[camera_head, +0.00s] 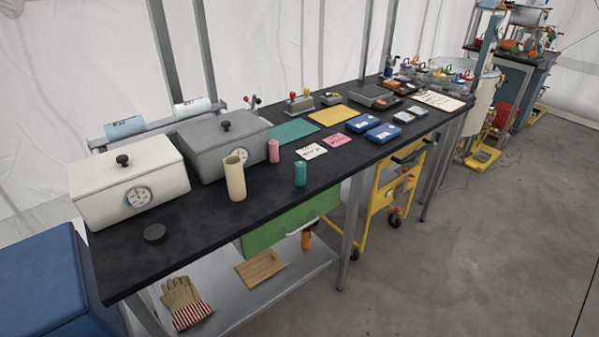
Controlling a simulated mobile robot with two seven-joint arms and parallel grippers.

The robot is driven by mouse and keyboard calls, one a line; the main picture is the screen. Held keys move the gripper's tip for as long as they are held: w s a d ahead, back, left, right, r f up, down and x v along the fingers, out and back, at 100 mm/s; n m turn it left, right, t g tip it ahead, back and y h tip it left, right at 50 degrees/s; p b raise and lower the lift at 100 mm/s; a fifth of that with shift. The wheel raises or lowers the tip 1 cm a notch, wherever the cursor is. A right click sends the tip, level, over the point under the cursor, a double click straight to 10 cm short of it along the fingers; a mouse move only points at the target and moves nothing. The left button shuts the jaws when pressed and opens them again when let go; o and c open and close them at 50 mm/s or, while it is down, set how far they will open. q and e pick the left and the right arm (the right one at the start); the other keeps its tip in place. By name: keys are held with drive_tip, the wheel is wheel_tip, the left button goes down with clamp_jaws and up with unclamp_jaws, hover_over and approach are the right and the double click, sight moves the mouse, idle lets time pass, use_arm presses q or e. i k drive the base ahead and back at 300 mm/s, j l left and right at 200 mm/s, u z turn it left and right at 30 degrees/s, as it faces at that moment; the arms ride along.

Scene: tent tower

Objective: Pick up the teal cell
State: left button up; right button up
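The teal cell (300,173) is a small upright cylinder near the front edge of the long black table (215,221). It stands to the right of a taller cream cylinder (235,178) and in front of a pink cylinder (274,151). Nothing touches it in this view. Neither of my grippers shows in the head view.
A white box (160,191) and a grey box (228,152) with dials stand at the table's left. A dark puck (155,233) lies in front. Flat cards and a teal mat (294,132) lie behind the cell. Open floor (440,260) lies to the right.

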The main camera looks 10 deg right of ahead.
sight(301, 166)
drive_tip(key=i+l, duration=0.2)
drive_tip(key=l, duration=0.2)
drive_tip(key=i+l, duration=0.25)
drive_tip(key=l, duration=0.15)
drive_tip(key=i+l, duration=0.2)
drive_tip(key=l, duration=0.2)
drive_tip(key=i+l, duration=0.2)
drive_tip(key=l, duration=0.2)
drive_tip(key=i+l, duration=0.2)
drive_tip(key=l, duration=0.15)
